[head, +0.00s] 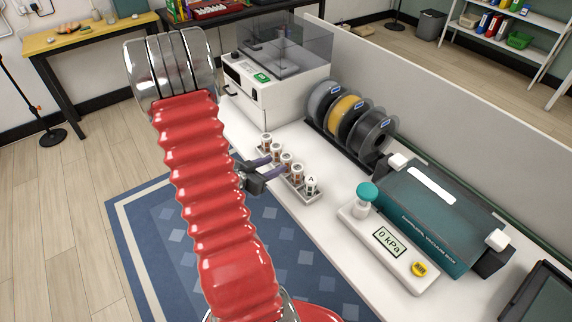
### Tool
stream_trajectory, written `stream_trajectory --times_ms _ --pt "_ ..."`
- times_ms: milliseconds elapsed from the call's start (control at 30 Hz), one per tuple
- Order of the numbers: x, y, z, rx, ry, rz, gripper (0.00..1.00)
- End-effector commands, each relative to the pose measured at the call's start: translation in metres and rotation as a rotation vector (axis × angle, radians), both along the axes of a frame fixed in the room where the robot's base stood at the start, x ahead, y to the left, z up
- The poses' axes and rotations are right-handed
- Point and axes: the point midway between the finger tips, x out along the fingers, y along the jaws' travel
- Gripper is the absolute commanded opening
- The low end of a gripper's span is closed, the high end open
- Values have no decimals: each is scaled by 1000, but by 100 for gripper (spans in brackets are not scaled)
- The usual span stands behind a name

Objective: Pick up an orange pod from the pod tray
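The pod tray (291,191) is a narrow pale rack near the left edge of the white bench. It holds a single row of several small pods with whitish tops. Some show orange-brown sides, such as the pod at the far end (266,142) and one in the middle (298,173). The pod at the near end (312,185) looks white and bears an "A". My gripper (277,164) reaches in from the left at the row's side. Its two dark fingers are apart, with tips close to the middle pods. I cannot tell whether they touch a pod.
A white boxy machine with a clear cover (276,80) stands beyond the tray. Filament spools (347,118) stand to the right. A grey partition (440,120) runs behind.

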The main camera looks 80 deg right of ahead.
Motion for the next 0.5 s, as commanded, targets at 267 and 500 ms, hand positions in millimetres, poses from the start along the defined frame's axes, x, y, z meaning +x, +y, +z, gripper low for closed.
stream_trajectory --times_ms 267,500 --pt "0 0 0 0 0 0 40" --pt "-8 -14 -4 0 0 -2 40"
